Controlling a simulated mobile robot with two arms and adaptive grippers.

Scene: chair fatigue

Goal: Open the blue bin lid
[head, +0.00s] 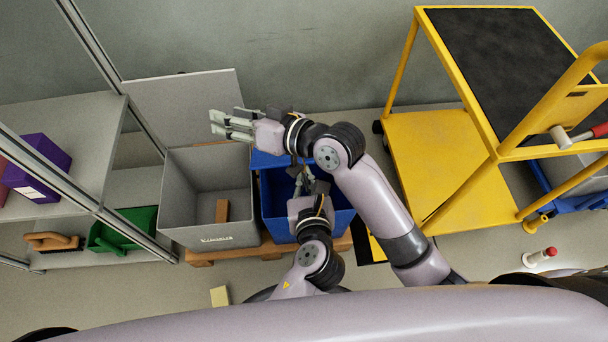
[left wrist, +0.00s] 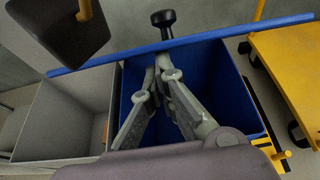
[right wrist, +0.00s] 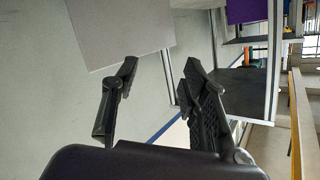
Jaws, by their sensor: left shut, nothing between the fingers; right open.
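The blue bin (head: 275,215) stands at the centre with its inside visible. Its blue lid (head: 268,160) is raised at the bin's back, partly hidden by my right arm. In the left wrist view the lid (left wrist: 110,58) shows nearly edge-on, a black knob (left wrist: 166,18) on its far side. My left gripper (head: 302,178) is shut and empty over the bin opening. In the left wrist view its tips (left wrist: 164,68) are close to the lid's near face; contact cannot be told. My right gripper (head: 222,125) is open and empty, pointing left above the grey bin.
The grey bin (head: 170,205) stands left of the blue one, with a wooden block (head: 222,210) inside and its grey lid (head: 190,105) raised. A metal-framed shelf (head: 85,130) is at left. A yellow cart (head: 425,150) is at right. A yellow block (head: 220,296) lies on the floor.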

